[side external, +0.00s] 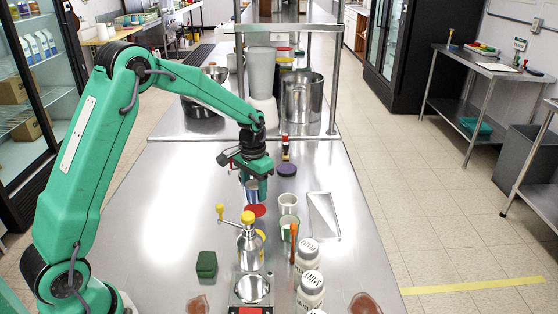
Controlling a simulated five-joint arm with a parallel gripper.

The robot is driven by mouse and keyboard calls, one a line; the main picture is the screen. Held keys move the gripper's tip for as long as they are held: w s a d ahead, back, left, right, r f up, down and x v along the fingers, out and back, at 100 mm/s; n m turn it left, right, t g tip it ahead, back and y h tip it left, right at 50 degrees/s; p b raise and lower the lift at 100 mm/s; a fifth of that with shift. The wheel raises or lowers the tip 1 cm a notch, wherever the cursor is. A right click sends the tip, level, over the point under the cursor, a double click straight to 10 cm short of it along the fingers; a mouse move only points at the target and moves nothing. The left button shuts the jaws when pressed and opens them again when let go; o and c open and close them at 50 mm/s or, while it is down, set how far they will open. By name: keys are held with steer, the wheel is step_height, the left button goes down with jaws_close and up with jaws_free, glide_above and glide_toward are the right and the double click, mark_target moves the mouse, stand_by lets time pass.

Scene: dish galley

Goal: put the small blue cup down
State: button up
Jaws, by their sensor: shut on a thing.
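My gripper (252,180) points down over the middle of the steel table and is shut on the small blue cup (252,192). The cup looks upright, with my gripper at its upper part. A red disc (257,210) lies just below and beside it in the picture. I cannot tell whether the cup is touching the table or held a little above it.
A pale cup (288,203) and a green cup (289,227) stand to the right, beside a flat tray (324,216). A purple disc (287,170) lies behind. A yellow-topped metal can (249,247) and white jars (307,253) stand in front. The table's left side is mostly clear.

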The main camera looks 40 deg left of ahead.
mark_target(254, 197)
steer(key=shift+w+a+f, duration=0.15)
steer(key=shift+a+f, duration=0.05)
steer(key=shift+a, duration=0.15)
steer(key=shift+f, duration=2)
steer(key=shift+f, duration=0.15)
steer(key=o, duration=1)
step_height(254, 197, up, 12)
